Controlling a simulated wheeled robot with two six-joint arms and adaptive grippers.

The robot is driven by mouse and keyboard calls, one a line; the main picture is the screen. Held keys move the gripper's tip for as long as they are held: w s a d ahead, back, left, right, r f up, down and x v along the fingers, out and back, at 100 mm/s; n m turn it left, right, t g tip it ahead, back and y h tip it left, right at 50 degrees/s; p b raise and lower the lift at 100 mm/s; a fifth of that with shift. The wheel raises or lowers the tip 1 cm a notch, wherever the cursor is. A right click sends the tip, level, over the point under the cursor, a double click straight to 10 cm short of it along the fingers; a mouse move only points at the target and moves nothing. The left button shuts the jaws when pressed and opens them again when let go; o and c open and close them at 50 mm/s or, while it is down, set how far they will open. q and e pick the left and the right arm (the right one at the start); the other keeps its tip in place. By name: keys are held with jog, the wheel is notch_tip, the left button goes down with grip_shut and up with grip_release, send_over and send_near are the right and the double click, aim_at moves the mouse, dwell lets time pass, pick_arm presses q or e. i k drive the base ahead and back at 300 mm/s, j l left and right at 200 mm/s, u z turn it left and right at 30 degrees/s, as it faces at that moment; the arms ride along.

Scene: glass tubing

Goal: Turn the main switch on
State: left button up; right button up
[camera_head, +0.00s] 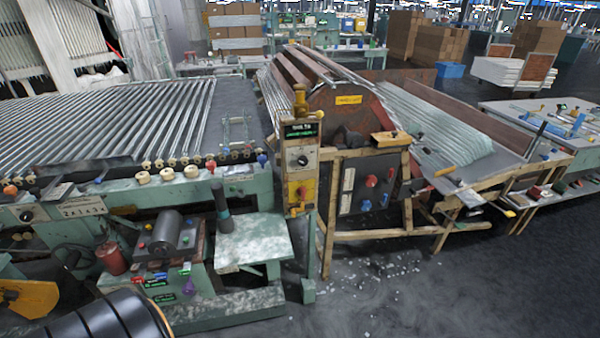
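Several controls that could be the main switch are in view, and I cannot tell which one it is. A post in the middle carries a grey control box with a dark round knob (302,160). Below it is a yellow box (301,191), and above it a dark display with green text (300,129). To the right, a dark panel (348,190) on a wooden frame carries a red round knob (371,181) and small blue and red buttons. The switch positions are too small to read. Neither of my grippers is in view.
A green machine with glass tubes (130,115) fills the left, with a low green platform (252,240) before it. A wooden-framed table (385,233) stands right of the post. White fragments (375,270) litter the floor. Open grey floor (480,290) lies at the lower right.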

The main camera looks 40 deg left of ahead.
aim_at(301, 190)
jog(key=u, duration=1.85)
jog(key=i+l+u, duration=0.25)
jog(key=i, duration=0.25)
